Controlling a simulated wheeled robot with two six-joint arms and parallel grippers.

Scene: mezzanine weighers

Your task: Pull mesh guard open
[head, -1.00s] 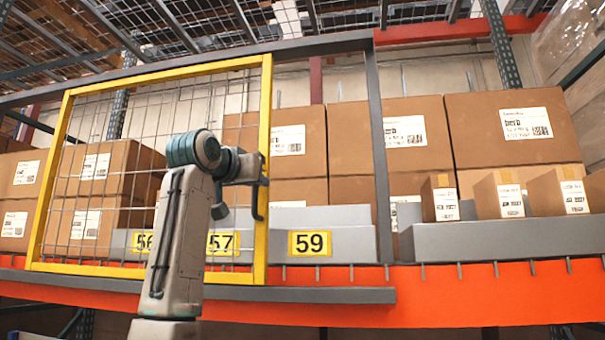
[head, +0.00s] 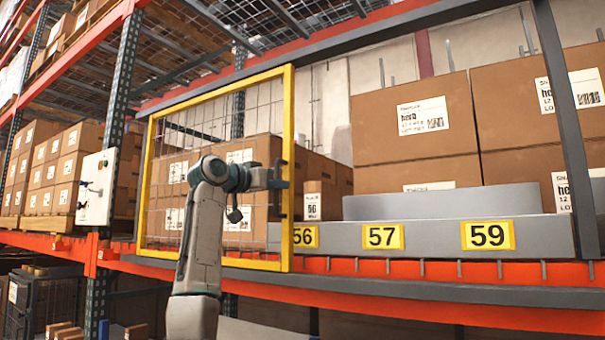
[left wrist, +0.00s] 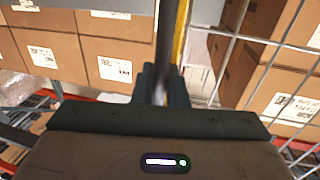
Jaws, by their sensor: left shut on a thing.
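The mesh guard (head: 289,110) is a yellow frame with wire mesh, standing in a grey rail frame (head: 420,22) on the shelf front. It covers the left part of the opening, and the bays to its right are uncovered. My left gripper (head: 282,186) is at the guard's right upright, shut on its dark handle (head: 285,203). In the left wrist view the gripper (left wrist: 165,88) has its fingers around a dark vertical bar, beside the yellow upright (left wrist: 181,35). The fingertips are partly hidden. My right gripper is not in view.
Large cartons (head: 415,130) stand behind. A white control box (head: 97,187) is on the post at left. The orange beam (head: 450,272) runs below.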

